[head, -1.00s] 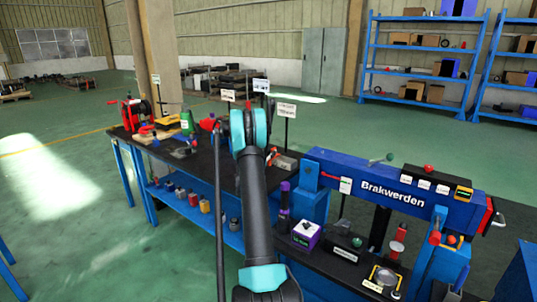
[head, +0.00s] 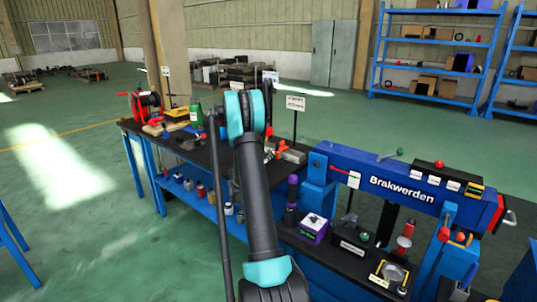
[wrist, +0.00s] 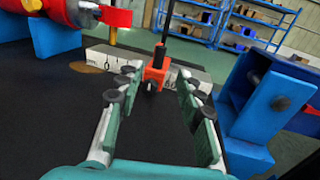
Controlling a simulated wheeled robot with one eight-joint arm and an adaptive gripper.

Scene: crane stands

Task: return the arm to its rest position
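My arm (head: 258,190) rises through the middle of the head view, black with teal joints, and hides part of the workbench. My gripper (wrist: 158,108) is seen in the wrist view. Its two teal fingers with dark pads stand wide apart, and nothing is between them. It points over the dark bench top (wrist: 60,125). A red-orange block with a dark hook (wrist: 157,72) stands beyond the fingertips, apart from them. The gripper itself is hidden behind the arm in the head view.
A blue beam marked Brakwerden (head: 405,183) stands at the right on blue supports. A purple box (head: 313,229) and other parts lie on the dark bench before it. A red winch (head: 146,106) is at the bench's far left.

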